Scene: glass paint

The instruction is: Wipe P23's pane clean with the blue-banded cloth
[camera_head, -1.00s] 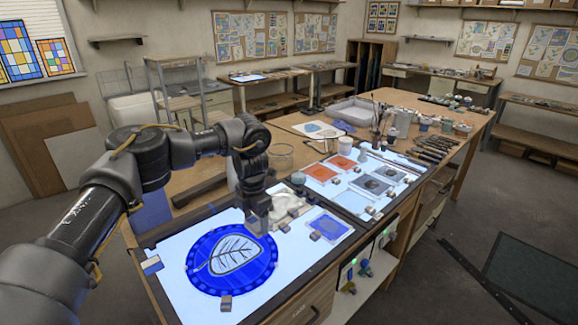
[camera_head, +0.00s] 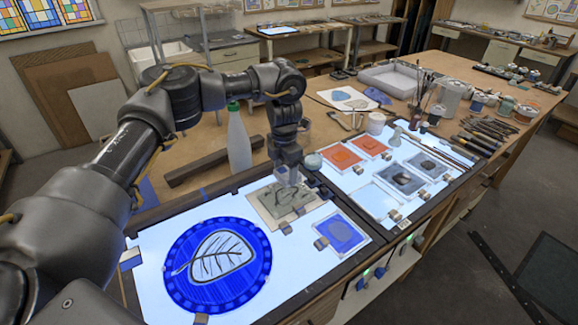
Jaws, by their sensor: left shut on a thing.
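My left gripper (camera_head: 287,181) points down over the upper right part of the near light table. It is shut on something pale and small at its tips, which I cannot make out. Just below it lies a square beige pane (camera_head: 262,210) with a grey-green smeared patch. I see no blue band on anything at the gripper, so I cannot tell the cloth. A blue pane (camera_head: 341,233) lies to the right, and a round blue panel with a white leaf (camera_head: 195,278) lies to the left. No P23 label can be read. My right gripper is not in view.
A greenish bottle (camera_head: 238,142) and a dark bar (camera_head: 208,163) stand and lie behind the light table. On the far light table (camera_head: 412,219) are orange panes (camera_head: 341,155), grey panes (camera_head: 400,178) and a pale pane (camera_head: 371,203). Jars and tools crowd the bench beyond.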

